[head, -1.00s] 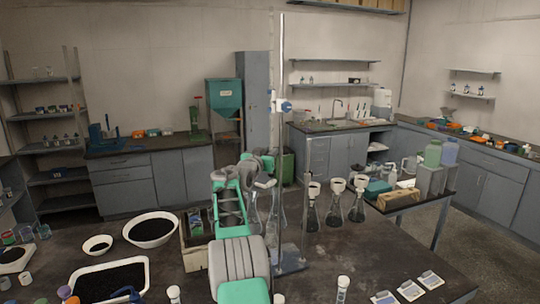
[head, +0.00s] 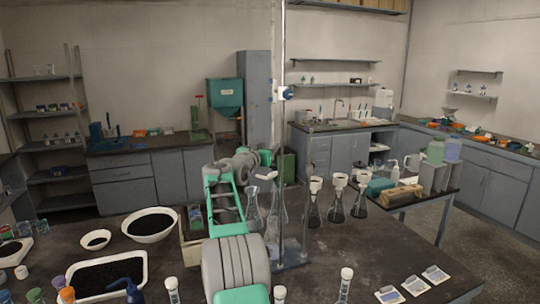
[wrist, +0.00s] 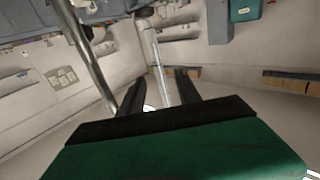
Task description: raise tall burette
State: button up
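The tall burette (head: 282,50) is a thin, clear upright tube beyond my arm in the head view. Its top runs out of the picture, and a blue and white fitting (head: 286,93) shows on it. In the wrist view, the clear tube (wrist: 157,60) runs between the two dark fingers of my gripper (wrist: 162,76). The fingers stand apart, with gaps showing beside the tube; I see no clear contact. A grey metal rod (wrist: 88,60) is left of the fingers. My fingers are not clear in the head view.
Glass flasks with white tops (head: 337,198) stand right of the stand base (head: 291,259). A white bowl (head: 152,224) and black-filled tray (head: 107,275) are at left. White-capped tubes (head: 346,285) stand near the front edge. The right middle of the table is clear.

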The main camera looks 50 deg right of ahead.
jog(key=s+a+r+b, duration=0.1)
jog(key=s+a+r, duration=0.1)
jog(key=a+r, duration=0.5)
dwell(0.4)
jog(key=shift+a, duration=0.15)
